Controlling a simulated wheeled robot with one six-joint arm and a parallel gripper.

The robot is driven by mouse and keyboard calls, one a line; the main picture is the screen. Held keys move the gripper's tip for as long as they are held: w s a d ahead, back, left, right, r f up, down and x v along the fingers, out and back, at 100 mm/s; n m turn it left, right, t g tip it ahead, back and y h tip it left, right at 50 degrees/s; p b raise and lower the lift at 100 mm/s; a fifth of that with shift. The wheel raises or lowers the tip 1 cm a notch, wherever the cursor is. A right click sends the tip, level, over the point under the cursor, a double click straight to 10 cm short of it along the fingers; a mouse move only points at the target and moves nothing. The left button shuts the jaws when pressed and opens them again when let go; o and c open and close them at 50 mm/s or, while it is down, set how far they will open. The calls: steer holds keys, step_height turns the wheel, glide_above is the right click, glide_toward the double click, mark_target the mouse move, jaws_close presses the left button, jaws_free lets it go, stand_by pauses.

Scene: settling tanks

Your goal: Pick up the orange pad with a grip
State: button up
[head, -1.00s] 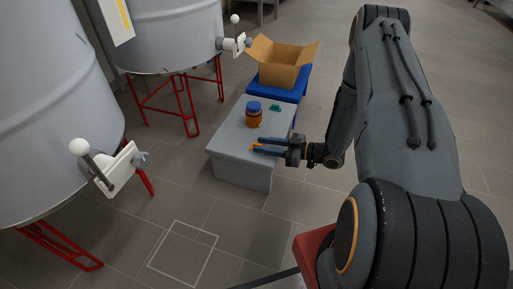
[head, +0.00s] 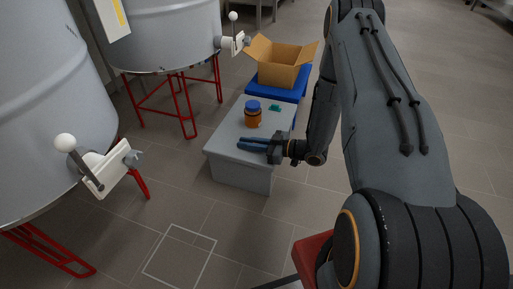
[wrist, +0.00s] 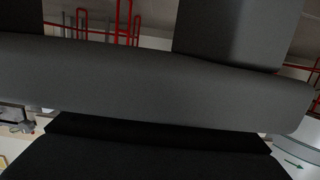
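My gripper (head: 252,144) is low over the grey block-like table, its two dark blue fingers pointing left, close to the tabletop in the head view. In the wrist view its two fingers stand apart at the upper left and upper right, with no pad visible between them. The orange pad cannot be made out now in either view; the fingers cover the spot where its orange showed earlier. I cannot tell whether the fingers touch it.
The grey table (head: 236,165) also bears an orange jar with a blue lid (head: 253,115) and a small teal item (head: 275,107). Behind is an open cardboard box (head: 282,70) on a blue stand (head: 268,91). Tanks (head: 45,110) with projecting valves (head: 105,172) stand left. Floor in front is clear.

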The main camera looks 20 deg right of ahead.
jaws_close()
